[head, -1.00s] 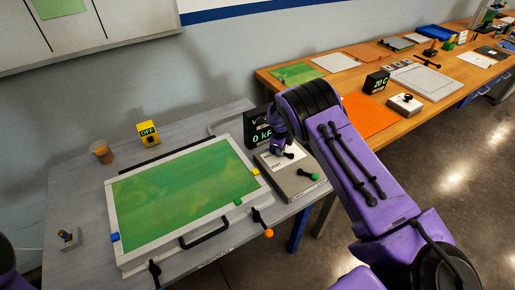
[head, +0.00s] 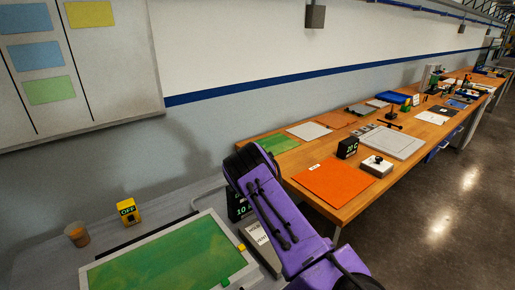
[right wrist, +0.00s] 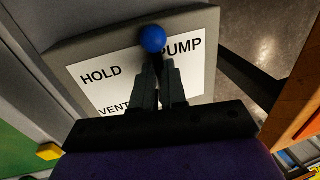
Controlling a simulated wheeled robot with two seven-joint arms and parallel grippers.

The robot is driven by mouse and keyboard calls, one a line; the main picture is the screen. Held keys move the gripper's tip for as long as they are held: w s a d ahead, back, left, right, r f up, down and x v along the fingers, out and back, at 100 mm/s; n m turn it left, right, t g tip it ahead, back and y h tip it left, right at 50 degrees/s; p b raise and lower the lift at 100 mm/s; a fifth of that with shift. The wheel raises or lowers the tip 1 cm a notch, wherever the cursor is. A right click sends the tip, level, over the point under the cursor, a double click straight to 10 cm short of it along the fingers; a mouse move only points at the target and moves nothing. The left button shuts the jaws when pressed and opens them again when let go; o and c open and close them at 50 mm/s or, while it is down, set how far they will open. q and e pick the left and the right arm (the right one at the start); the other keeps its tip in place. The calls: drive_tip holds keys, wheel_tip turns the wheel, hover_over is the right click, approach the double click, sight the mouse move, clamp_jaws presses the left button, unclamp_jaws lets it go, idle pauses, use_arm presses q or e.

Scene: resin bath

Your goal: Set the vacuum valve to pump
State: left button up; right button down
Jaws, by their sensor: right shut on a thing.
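The valve box (head: 262,244) stands at the right of the green-filled bath (head: 165,258), mostly behind my right arm in the head view. In the right wrist view its white label (right wrist: 85,87) reads HOLD at left, PUMP at right and VENT below. My right gripper (right wrist: 158,62) is shut on the valve lever, whose blue knob (right wrist: 153,39) shows just beyond the fingertips. The knob lies between HOLD and PUMP, close against the start of PUMP. The lever's shaft is hidden by the fingers. My left gripper is out of view.
The gauge (head: 238,206) behind my right arm shows a partly hidden reading starting with 10. A yellow box reading OFF (head: 128,212) and a brown cup (head: 77,235) stand behind the bath. An orange sheet (head: 334,186) lies on the wooden bench at right.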

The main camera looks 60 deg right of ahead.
drive_tip(key=shift+s, duration=0.1)
idle(0.3)
drive_tip(key=c, duration=1.2)
unclamp_jaws()
drive_tip(key=shift+d, duration=0.1)
drive_tip(key=shift+o, duration=0.2)
wheel_tip(320, 180, up, 10)
drive_tip(key=a+b, duration=0.2)
drive_tip(key=shift+w+r, duration=0.15)
drive_tip(key=shift+w, duration=0.25)
